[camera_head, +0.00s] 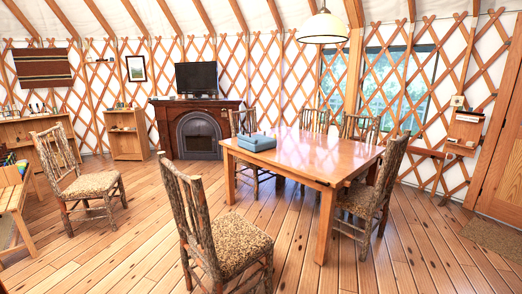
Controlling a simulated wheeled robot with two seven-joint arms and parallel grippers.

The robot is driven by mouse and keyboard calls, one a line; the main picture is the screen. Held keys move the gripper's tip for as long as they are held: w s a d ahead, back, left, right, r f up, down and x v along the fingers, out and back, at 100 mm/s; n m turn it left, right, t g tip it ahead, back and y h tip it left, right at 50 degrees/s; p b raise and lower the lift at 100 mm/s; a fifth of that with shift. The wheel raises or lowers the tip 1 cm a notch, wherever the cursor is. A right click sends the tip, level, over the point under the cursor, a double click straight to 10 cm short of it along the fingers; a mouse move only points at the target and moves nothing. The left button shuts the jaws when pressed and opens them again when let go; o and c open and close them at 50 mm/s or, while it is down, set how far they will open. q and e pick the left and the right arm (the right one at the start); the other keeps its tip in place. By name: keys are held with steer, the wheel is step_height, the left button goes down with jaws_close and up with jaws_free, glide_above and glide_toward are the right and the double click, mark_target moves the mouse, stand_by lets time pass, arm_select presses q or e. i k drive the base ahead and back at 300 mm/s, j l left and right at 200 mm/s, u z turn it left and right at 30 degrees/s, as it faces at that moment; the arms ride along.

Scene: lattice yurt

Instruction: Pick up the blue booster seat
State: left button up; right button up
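The blue booster seat (256,142) rests on the left far part of the wooden dining table (318,165), near the table's left edge. It is a low, boxy blue shape, and nothing is touching it from above. Neither my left gripper nor my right gripper shows in the head view.
A chair with a patterned cushion (241,244) stands in the near middle, before the table. Another chair (92,184) stands at left. More chairs surround the table. A fireplace (199,136) with a television stands behind. Open wooden floor (150,225) lies between the two nearer chairs.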

mark_target(256, 142)
steer(key=i+j+z, duration=0.55)
steer(key=i+j, duration=0.2)
steer(key=i+j+z, duration=0.25)
steer(key=j, duration=0.2)
steer(key=i+j+z, duration=0.25)
steer(key=j, duration=0.25)
steer(key=j+z, duration=0.2)
steer(key=j, duration=0.35)
steer(key=j+z, duration=0.2)
steer(key=j, duration=0.35)
steer(key=j+z, duration=0.2)
steer(key=j, duration=0.35)
steer(key=j+z, duration=0.2)
steer(key=j, duration=0.35)
steer(key=k+j+z, duration=0.2)
steer(key=j, duration=0.3)
steer(key=k+j+z, duration=0.2)
steer(key=j, duration=0.3)
steer(key=k+j+z, duration=0.2)
steer(key=j, duration=0.3)
steer(key=k+j+z, duration=0.2)
steer(key=j, duration=0.3)
steer(key=i, duration=0.1)
